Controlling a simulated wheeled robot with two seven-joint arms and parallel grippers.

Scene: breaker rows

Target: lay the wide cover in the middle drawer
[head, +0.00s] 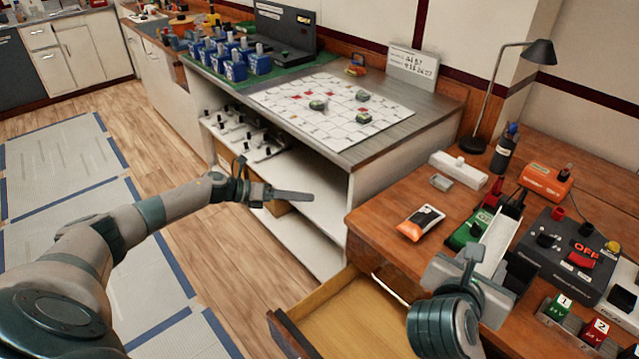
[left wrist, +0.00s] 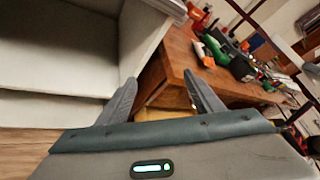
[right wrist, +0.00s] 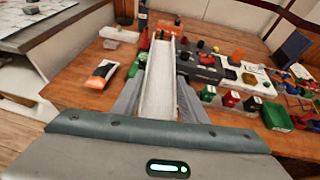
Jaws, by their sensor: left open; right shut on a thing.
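The wide cover (head: 492,243) is a long white channel-shaped piece. My right gripper (head: 478,268) is shut on it and holds it over the brown desk; it runs away from the fingers in the right wrist view (right wrist: 159,82). Whether it touches the desk or devices beneath is unclear. An open wooden drawer (head: 352,318) juts from the desk front, left of my right gripper; its visible floor looks bare, and its right part is hidden by my arm. My left gripper (head: 300,196) is open and empty in front of the white shelves; its fingers show apart in the left wrist view (left wrist: 160,95).
An orange-and-black packet (head: 420,222) lies near the desk's left edge. A white block (head: 458,170) and a lamp (head: 490,95) stand behind. A black control panel (head: 570,252) and breakers (head: 558,306) crowd the right. A white shelf unit (head: 315,190) stands left of the desk.

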